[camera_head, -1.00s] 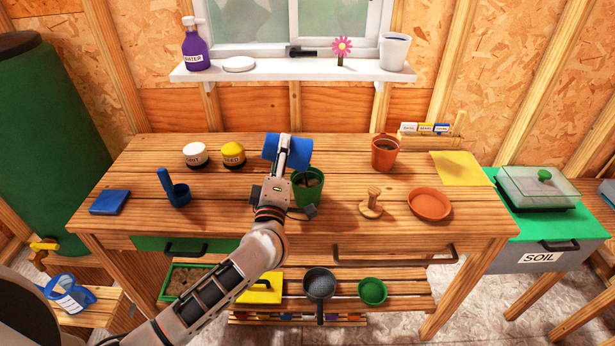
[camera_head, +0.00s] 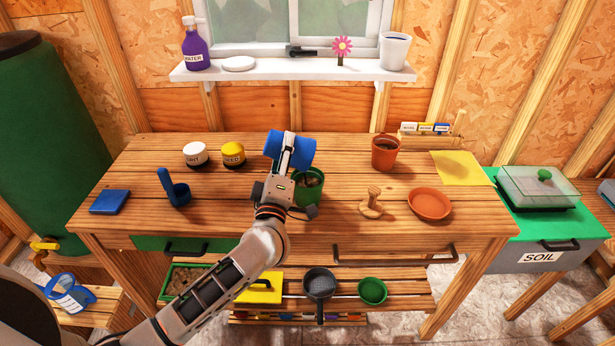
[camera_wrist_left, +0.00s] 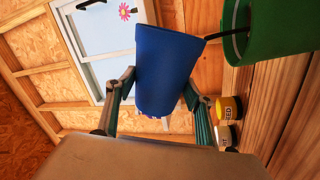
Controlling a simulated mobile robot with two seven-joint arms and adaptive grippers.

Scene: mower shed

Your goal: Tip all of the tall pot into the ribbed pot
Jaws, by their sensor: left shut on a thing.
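My left gripper (camera_head: 287,148) is shut on the blue tall pot (camera_head: 302,152) and holds it tipped over above the bench. In the left wrist view the blue pot (camera_wrist_left: 166,70) sits between the two fingers. The green pot (camera_head: 316,192), seemingly the ribbed pot, stands on the bench just below, partly hidden by my wrist. Brownish lumpy stuff shows inside it. In the wrist view a thin dark strand runs from the blue pot's lip to the green pot (camera_wrist_left: 285,30). The inside of the blue pot is hidden. My right gripper is not in view.
A terracotta pot (camera_head: 385,153), an orange saucer (camera_head: 430,204) and a wooden tamper (camera_head: 372,205) stand to the right. White (camera_head: 195,156) and yellow (camera_head: 233,154) lidded jars and a blue scoop (camera_head: 177,192) are to the left. The bench front is mostly clear.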

